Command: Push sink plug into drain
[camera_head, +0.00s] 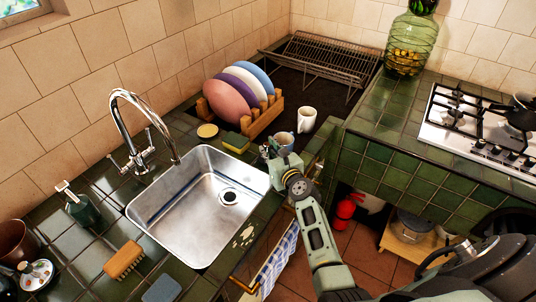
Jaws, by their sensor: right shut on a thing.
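The steel sink (165,210) is set in the green tiled counter. Its round drain (228,197) shows as a dark centre with a bright ring in the basin floor. I cannot make out a separate sink plug. My right gripper (272,152) is at the sink's back right corner, up and to the right of the drain, with its arm coming from the lower right. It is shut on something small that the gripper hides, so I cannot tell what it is. My left gripper is not in view.
The chrome tap (128,98) arches at the sink's left. A sponge (236,141), plate rack (262,117) and white mug (307,119) stand behind. A brush (124,260) lies in front at left. The basin interior looks clear.

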